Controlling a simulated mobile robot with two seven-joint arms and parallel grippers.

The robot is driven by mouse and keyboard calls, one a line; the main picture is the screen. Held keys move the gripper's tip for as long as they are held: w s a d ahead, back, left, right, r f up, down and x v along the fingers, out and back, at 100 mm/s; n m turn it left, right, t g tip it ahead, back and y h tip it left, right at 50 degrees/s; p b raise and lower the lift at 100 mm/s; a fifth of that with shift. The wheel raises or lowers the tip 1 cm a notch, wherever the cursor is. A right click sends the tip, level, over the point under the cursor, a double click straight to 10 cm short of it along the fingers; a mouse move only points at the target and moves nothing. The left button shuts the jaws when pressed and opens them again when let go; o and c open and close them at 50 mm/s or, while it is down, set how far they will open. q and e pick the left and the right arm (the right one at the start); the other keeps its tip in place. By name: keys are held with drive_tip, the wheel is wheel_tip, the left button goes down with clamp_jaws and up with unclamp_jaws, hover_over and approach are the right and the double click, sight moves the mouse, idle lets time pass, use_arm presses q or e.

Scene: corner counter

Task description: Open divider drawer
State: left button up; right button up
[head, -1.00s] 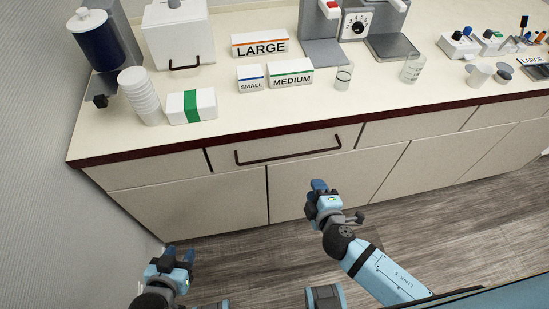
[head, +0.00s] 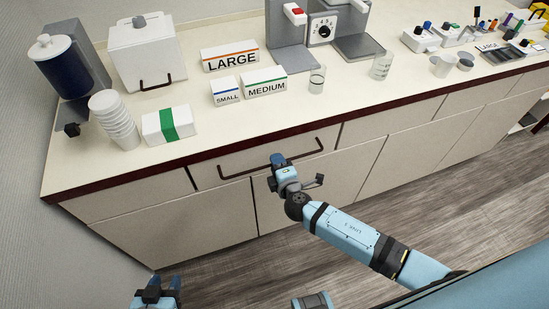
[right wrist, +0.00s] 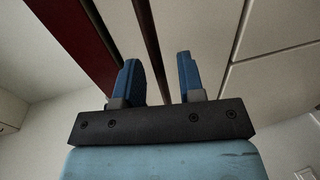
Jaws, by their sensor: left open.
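The drawer (head: 238,160) under the counter top is closed, its front flush with its neighbours. Its long dark bar handle (head: 243,174) runs across the front. My right gripper (head: 278,159) is at the middle of the handle and hides part of it. In the right wrist view, its two blue fingers (right wrist: 160,78) are apart, with a dark bar that looks like the handle (right wrist: 151,40) running between them. I cannot tell if they touch it. My left gripper (head: 160,287) is open and empty, low at the bottom left, away from the drawer.
The counter top's dark red edge (head: 150,168) overhangs the drawers. On top stand stacked cups (head: 114,120), a green-banded box (head: 167,124), boxes labelled LARGE (head: 230,56), SMALL (head: 226,92) and MEDIUM (head: 265,82), and a beaker (head: 317,80). The floor (head: 440,180) in front is clear.

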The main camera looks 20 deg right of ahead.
drive_tip(key=shift+w+a+f, duration=0.1)
drive_tip(key=shift+w+f, duration=0.05)
drive_tip(key=shift+w, duration=0.5)
drive_tip(key=shift+w+f, duration=0.15)
drive_tip(key=shift+w, duration=0.45)
drive_tip(key=shift+c, duration=0.9)
clamp_jaws()
drive_tip(key=shift+s, duration=0.15)
